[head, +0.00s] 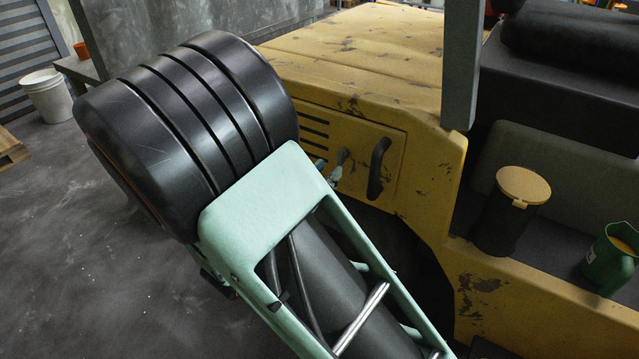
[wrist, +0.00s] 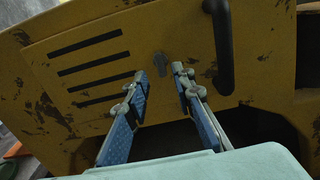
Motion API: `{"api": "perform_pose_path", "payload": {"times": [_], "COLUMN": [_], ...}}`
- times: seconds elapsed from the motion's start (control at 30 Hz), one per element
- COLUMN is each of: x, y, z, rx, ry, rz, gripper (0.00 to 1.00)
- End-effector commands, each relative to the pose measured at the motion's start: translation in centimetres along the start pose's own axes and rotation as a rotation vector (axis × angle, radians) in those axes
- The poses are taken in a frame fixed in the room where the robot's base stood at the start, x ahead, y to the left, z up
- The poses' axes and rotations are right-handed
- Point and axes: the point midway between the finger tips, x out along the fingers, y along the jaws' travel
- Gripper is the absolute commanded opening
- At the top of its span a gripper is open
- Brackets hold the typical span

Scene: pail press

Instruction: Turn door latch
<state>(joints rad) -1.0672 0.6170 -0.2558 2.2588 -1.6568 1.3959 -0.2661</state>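The door latch (wrist: 159,63) is a small grey piece on a yellow, scuffed door panel (wrist: 120,40), between the vent slots and a black handle. In the head view the latch (head: 343,156) shows on the side of the yellow machine, close to my fingertips. My gripper (wrist: 160,77) is open and empty. Its two fingers point at the panel, with the latch showing in the gap just beyond the tips. Whether either finger touches it I cannot tell. In the head view my gripper (head: 329,170) is partly hidden behind my arm.
The black handle (wrist: 219,45) stands out just right of the latch. A dark opening lies below the panel. A dark canister with a yellow lid (head: 523,186) and a green cup (head: 610,258) stand on the machine at right. A white bucket (head: 47,96) stands at far left.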

Motion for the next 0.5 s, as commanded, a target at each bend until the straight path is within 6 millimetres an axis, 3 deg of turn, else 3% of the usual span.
{"api": "perform_pose_path", "payload": {"times": [0.2, 0.5], "x": [3.1, 5.3], "y": [-0.1, -0.1], "z": [0.0, -0.1], "rx": [0.002, 0.001], "ry": [0.0, 0.002], "rz": [-0.004, -0.002], "gripper": [0.23, 0.23]}}
